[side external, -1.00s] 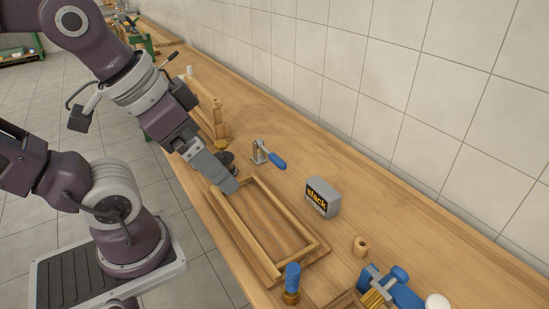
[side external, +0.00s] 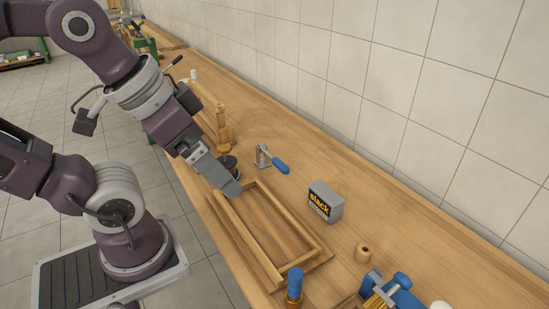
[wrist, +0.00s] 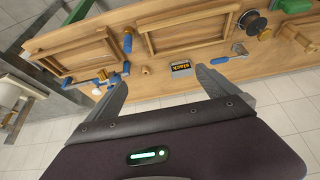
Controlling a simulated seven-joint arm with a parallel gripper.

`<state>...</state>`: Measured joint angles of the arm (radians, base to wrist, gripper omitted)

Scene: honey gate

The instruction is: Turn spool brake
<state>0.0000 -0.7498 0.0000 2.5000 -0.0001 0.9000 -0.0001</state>
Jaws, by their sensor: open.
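A small metal lever fitting with a blue handle (side external: 273,160) stands on the bench just right of a black spool (side external: 230,161); it may be the spool brake. In the wrist view the blue-handled fitting (wrist: 238,52) is right of the fingers and the black spool (wrist: 252,24) lies beyond it. A grey box labelled "slack" (side external: 326,202) sits to its right in the side view. My gripper (side external: 234,189) is over the upper left end of a wooden frame, apart from the lever. In the wrist view my gripper (wrist: 161,85) is open with nothing between its fingers.
The wooden frame (side external: 288,275) lies along the bench's near edge. A blue-handled tool (side external: 294,285), a wooden ring (side external: 364,252) and a blue clamp (side external: 395,291) are at lower right. A wooden post (side external: 223,125) stands left of the spool. Bare bench lies along the tiled wall.

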